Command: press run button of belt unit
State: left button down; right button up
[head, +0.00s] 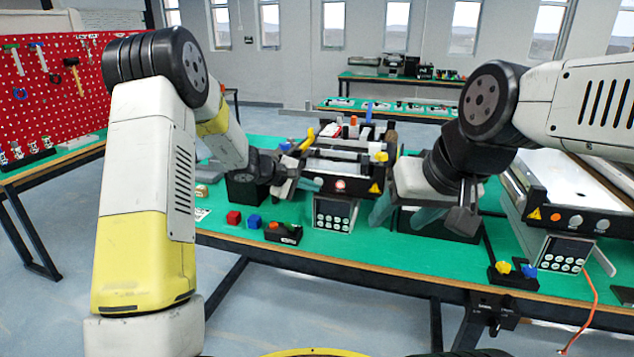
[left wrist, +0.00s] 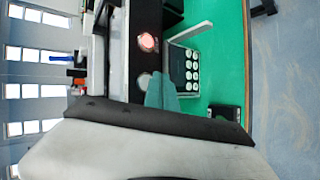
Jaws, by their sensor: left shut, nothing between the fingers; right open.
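The belt unit (head: 357,187) stands on the green table in the middle of the head view, its dark front panel facing me. A reddish, lit-looking round button (head: 340,185) sits on that panel; it also shows in the left wrist view (left wrist: 148,42). A second, paler button (head: 318,181) is to its left. My left gripper (head: 307,185) is shut and empty, its teal tips (left wrist: 160,92) close to the paler button and partly covering it. I cannot tell whether they touch. My right gripper (head: 402,212) is open and empty, right of the unit.
A keypad box (head: 333,214) hangs below the panel. A second belt unit (head: 570,212) stands at the right. Bottles and tools crowd behind the first unit.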

dwell(0.7)
pick_arm(q)
jog(key=shift+w+d, duration=0.15)
jog(key=shift+w, duration=0.25)
